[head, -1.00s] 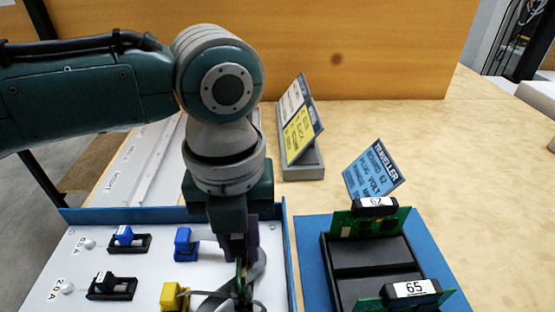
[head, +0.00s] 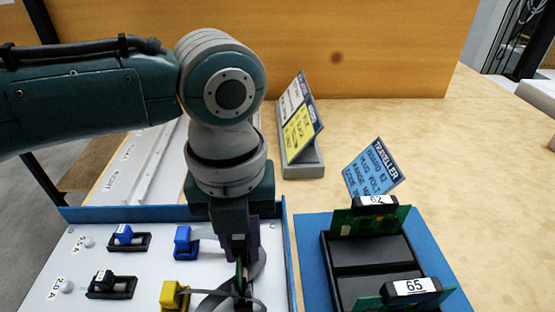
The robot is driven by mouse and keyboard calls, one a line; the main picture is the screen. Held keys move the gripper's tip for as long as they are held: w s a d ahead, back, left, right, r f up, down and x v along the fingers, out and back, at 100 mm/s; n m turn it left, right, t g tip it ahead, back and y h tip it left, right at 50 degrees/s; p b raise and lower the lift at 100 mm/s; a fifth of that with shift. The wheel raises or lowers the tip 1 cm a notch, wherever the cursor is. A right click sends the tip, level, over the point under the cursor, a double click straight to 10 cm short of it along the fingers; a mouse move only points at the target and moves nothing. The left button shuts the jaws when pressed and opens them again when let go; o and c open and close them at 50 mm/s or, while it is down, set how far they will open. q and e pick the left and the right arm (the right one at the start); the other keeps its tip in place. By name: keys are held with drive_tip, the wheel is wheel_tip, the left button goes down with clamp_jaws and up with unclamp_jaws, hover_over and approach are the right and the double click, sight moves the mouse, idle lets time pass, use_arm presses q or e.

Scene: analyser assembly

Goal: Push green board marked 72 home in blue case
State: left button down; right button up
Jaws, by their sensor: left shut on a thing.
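The blue case (head: 289,262) is an open blue-walled tray with a white floor at the lower left. My left gripper (head: 240,280) points straight down inside its right part, near the right wall. It is shut on a thin green board (head: 238,272), seen nearly edge-on. A grey cable curves around the fingers. My right gripper is not in view.
Blue and yellow plugs (head: 184,242) and black fuse holders (head: 127,240) sit in the case. To the right, a black rack (head: 370,255) on a blue mat (head: 312,232) holds green boards, one marked 65 (head: 412,287). A blue card (head: 373,170) and a yellow-and-white sign (head: 299,125) stand behind.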

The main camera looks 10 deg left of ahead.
use_arm(q)
drive_tip(key=shift+f, duration=0.15)
drive_tip(key=shift+c, duration=1.8)
unclamp_jaws()
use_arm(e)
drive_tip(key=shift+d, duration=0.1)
use_arm(q)
wheel_tip(320, 180, up, 7)
drive_tip(key=p, duration=0.7)
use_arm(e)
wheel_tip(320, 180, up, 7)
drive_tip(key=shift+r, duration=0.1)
